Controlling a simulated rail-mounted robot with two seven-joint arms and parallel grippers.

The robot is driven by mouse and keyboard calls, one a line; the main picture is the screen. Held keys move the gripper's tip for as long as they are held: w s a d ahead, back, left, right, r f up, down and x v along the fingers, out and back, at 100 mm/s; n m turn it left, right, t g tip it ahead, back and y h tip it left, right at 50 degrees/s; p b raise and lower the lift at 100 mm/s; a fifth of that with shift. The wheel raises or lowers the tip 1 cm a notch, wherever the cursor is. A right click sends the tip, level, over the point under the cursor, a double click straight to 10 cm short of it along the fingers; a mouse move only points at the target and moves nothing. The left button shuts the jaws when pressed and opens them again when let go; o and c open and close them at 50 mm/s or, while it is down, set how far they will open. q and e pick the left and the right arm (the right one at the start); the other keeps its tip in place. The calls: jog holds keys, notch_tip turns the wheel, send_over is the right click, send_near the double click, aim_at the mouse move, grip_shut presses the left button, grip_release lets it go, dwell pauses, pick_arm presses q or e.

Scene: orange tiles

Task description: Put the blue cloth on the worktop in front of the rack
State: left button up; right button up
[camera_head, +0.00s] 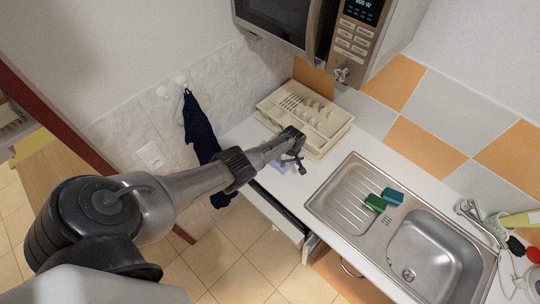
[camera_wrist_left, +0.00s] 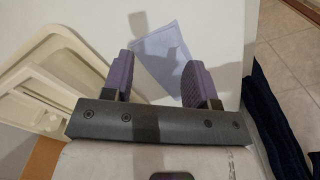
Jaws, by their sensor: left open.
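A pale blue cloth (camera_head: 281,168) lies flat on the white worktop (camera_head: 290,192) in front of the dish rack (camera_head: 321,125). In the left wrist view the cloth (camera_wrist_left: 172,48) lies below and between my fingers, partly hidden by them. My left gripper (camera_head: 296,161) is open and empty, above the cloth and close to the rack's front edge. It also shows in the left wrist view (camera_wrist_left: 164,78), its fingers wide apart with nothing between them. The cream rack (camera_wrist_left: 50,85) is at the left there. My right gripper is not in view.
A dark navy cloth (camera_head: 197,125) hangs from a wall hook left of the worktop. A steel sink (camera_head: 436,262) with a green and teal sponge (camera_head: 392,196) on its drainer lies to the right. A microwave (camera_head: 345,45) hangs above the rack.

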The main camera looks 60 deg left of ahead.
pick_arm(q)
jog(key=shift+w+d+r, duration=0.1)
jog(key=shift+d+r, duration=0.25)
jog(key=shift+r, duration=0.3)
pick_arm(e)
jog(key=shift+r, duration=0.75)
